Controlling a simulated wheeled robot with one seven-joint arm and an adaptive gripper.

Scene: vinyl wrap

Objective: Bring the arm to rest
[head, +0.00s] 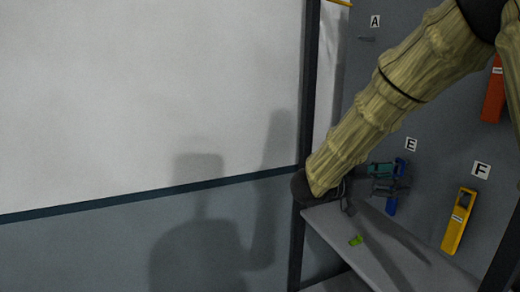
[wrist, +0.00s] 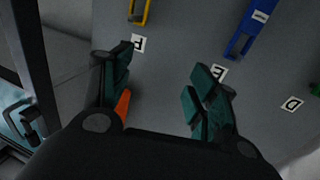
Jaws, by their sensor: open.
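My arm, in a tan ridged sleeve, comes down from the upper right in the head view, with its dark wrist above the grey shelf. My gripper (head: 387,178) is near the panel, in front of or beside a blue tool (head: 392,204) under label E; I cannot tell the gap. The gripper is open and empty.
A yellow tool (head: 459,221) hangs under label F, and an orange tool (head: 493,92) hangs higher right. A small green thing (head: 356,240) lies on the grey shelf (head: 385,258). A dark post (head: 308,90) stands left of the arm. A white and grey wall fills the left.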

